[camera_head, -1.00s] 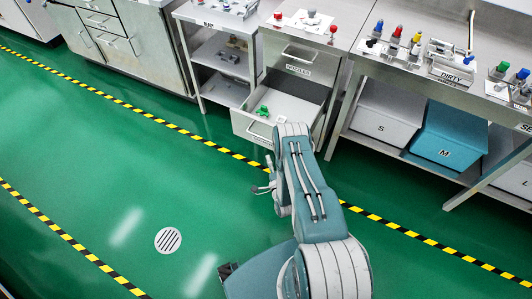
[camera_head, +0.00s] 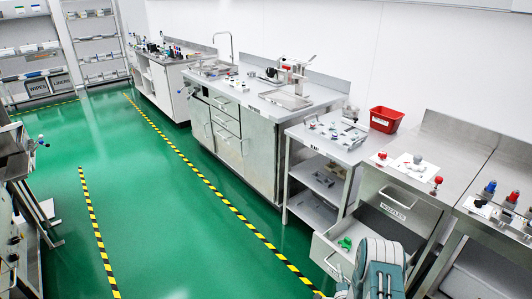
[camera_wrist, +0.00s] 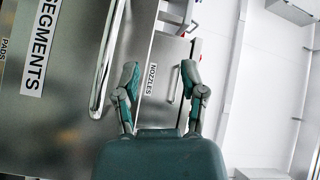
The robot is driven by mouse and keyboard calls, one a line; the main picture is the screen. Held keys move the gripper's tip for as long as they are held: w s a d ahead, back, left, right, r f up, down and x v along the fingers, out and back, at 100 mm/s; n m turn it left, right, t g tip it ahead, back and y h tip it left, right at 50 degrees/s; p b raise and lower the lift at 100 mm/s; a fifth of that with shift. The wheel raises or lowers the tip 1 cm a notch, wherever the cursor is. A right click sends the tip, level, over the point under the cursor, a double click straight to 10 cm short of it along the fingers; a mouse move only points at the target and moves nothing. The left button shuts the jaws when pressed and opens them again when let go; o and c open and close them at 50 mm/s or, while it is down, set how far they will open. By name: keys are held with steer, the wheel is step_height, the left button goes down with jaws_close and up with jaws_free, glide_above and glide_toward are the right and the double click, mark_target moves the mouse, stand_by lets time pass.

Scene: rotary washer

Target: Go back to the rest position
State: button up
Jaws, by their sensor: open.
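My gripper (camera_wrist: 160,76) is open and empty in the wrist view. Its two teal and grey fingers stand apart, with steel drawer fronts labelled SEGMENTS (camera_wrist: 35,50) and NOZZLES (camera_wrist: 152,82) beyond them. In the head view, part of my arm shows at the bottom right, in front of the cabinet; the fingertips cannot be made out there. My arm covers the drawer's right side.
A steel bench with a sink (camera_head: 287,99) runs along the wall. A shelf unit (camera_head: 313,208) stands beside the open drawer. A red bin (camera_head: 386,120) sits on the counter behind.

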steer(key=w+a+r+n+g, duration=0.1)
steer(key=w+r+n+g, duration=0.15)
steer(key=r, duration=1.05)
steer(key=w+a+r+n+g, duration=0.2)
steer(key=w+r+n, duration=0.1)
steer(key=r, duration=0.9)
steer(key=s+a+r+n+g, duration=0.35)
steer(key=s+r, duration=0.55)
steer(key=r, duration=0.4)
steer(key=s+a+r+n+g, duration=0.2)
steer(key=s+a+r+n, duration=0.1)
steer(key=s, duration=1.2)
steer(key=s+a+r+n+g+y, duration=0.1)
steer(key=s+a+r+n+g, duration=0.1)
steer(key=s, duration=1.3)
step_height(320, 180, up, 3)
steer(key=shift+a+f+n+y, duration=0.1)
steer(key=shift+a+n+y, duration=0.2)
steer(key=shift+a+n, duration=0.3)
steer(key=shift+w+d, duration=0.1)
steer(key=shift+d, duration=0.1)
